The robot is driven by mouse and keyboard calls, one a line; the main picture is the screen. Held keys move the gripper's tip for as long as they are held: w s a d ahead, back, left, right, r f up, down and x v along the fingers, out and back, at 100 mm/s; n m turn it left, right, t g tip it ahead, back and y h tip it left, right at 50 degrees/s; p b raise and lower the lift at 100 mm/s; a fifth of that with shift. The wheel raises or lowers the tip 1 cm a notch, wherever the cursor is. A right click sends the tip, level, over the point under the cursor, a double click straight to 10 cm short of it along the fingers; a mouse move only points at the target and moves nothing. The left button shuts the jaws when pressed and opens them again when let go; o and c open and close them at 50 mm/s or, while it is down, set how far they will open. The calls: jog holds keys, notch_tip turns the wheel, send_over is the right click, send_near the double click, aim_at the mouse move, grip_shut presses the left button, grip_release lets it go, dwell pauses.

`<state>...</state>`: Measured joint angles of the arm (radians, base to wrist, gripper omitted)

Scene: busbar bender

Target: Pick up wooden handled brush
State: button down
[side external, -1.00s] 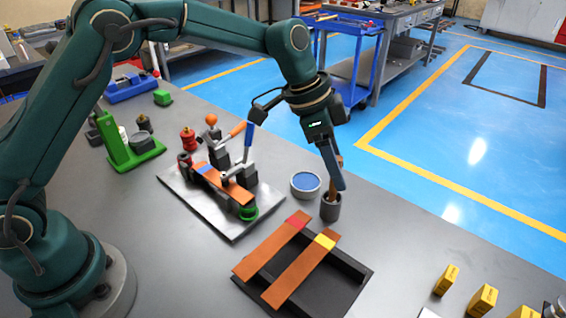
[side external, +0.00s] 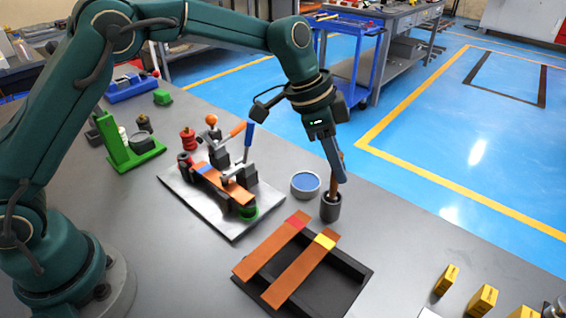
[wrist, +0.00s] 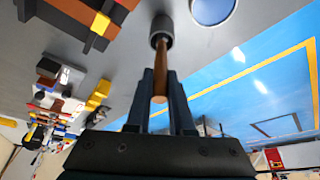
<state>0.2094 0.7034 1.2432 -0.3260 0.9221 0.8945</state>
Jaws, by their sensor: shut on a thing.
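The wooden handled brush (wrist: 162,75) stands in a dark grey cup (side external: 331,208), with its brown handle sticking up and its lower end hidden inside the cup. My gripper (side external: 337,172) is above the cup, its fingers pointing down. In the wrist view my gripper (wrist: 160,82) has its two fingers on either side of the upper handle, shut on it. The cup (wrist: 161,27) also shows at the top of the wrist view, around the brush's far end.
A round tin with blue contents (side external: 305,184) stands close to the cup's left. A black rack (side external: 345,268) with copper bars lies in front. A bending fixture (side external: 225,190) with upright levers is to the left. Yellow blocks (side external: 482,299) stand at the lower right.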

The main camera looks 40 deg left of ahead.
notch_tip(320, 180, up, 4)
jog(key=shift+f, duration=0.2)
jog(key=s+a+r, duration=0.1)
jog(key=a+r, duration=0.5)
jog(key=a, duration=0.5)
jog(key=w+f+h, duration=0.3)
jog(key=f, duration=0.5)
jog(key=shift+w+a+f+h, duration=0.15)
jog(key=shift+w+a+h, duration=0.1)
jog(key=shift+h, duration=0.15)
jog(key=shift+f, duration=0.5)
dwell(1.4)
notch_tip(320, 180, up, 7)
dwell(0.9)
dwell(0.4)
